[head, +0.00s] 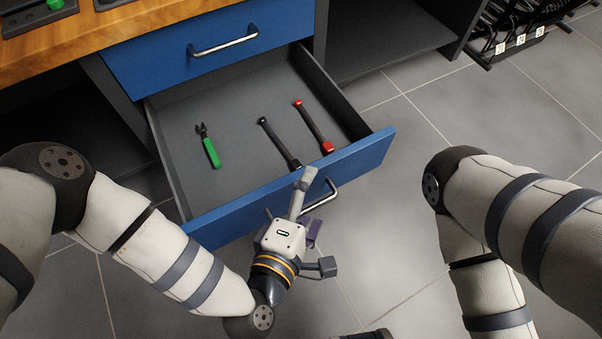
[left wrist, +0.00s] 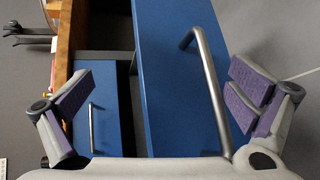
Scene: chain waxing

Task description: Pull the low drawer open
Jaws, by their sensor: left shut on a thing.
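The low drawer (head: 285,195) is blue-fronted with a grey inside and stands pulled well out of the cabinet. Its metal bar handle (head: 327,192) is on the outer side of the front, and it also shows in the left wrist view (left wrist: 210,90). My left gripper (head: 305,208) is at this handle, shut on it, with one finger reaching up by the drawer's top edge. In the left wrist view the handle lies between the purple finger pads, nearer the right-hand finger. The gripper hides part of the front and handle.
Inside the drawer lie a green-handled tool (head: 211,152), a black-ended tool (head: 279,143) and a red-ended tool (head: 314,127). A shut upper drawer (head: 210,50) is above. A dark rack (head: 520,30) stands far right. The tiled floor (head: 410,130) right of the drawer is clear.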

